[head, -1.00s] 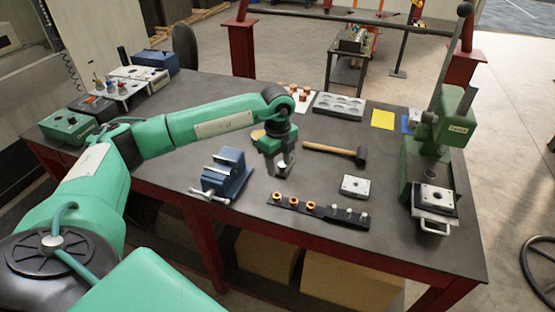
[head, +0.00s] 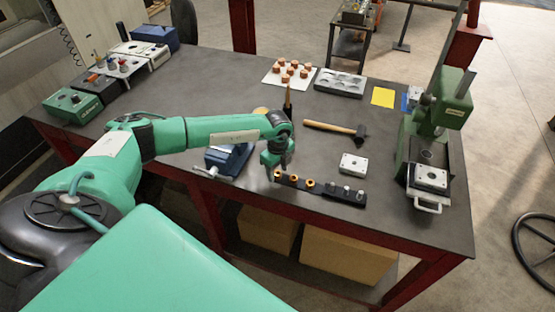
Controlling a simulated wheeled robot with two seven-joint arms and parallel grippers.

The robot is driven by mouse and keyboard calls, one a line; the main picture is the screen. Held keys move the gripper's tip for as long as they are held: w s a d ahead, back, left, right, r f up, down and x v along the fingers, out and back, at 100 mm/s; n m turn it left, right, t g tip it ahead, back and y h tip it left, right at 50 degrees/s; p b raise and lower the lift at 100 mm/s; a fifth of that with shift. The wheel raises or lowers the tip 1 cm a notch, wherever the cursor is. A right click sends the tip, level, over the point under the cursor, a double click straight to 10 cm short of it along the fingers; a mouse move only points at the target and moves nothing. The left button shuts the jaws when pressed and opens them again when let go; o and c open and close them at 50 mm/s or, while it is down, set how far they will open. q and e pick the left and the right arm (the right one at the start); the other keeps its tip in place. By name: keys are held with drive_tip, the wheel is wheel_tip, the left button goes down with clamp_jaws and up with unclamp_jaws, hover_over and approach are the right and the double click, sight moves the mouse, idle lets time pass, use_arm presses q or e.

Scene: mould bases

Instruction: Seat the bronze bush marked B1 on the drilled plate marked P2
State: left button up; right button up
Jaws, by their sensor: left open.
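A black strip (head: 322,186) lies near the bench's front edge, with bronze bushes in its left part and silver pins in its right part. The bronze bushes are a left one (head: 279,178), a middle one (head: 294,180) and a right one (head: 310,183). Their marks are too small to read. My left gripper (head: 277,172) is open, pointing down, just at or above the left bush. One drilled plate (head: 353,163) lies on the bench behind the strip; another plate (head: 431,178) sits on the green press. I cannot read which is P2. My right gripper is out of view.
The green press (head: 440,125) stands at the right. A blue vise (head: 228,160) is left of my gripper. A hammer (head: 340,129) lies behind the small plate. A grey tray (head: 340,82) and white sheet with copper pieces (head: 287,75) are at the back.

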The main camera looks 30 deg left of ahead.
use_arm(q)
drive_tip(key=shift+f, duration=0.25)
clamp_jaws()
drive_tip(key=shift+r, duration=0.1)
drive_tip(key=shift+r, duration=0.15)
drive_tip(key=shift+r+p, duration=0.7)
drive_tip(key=shift+r, duration=0.1)
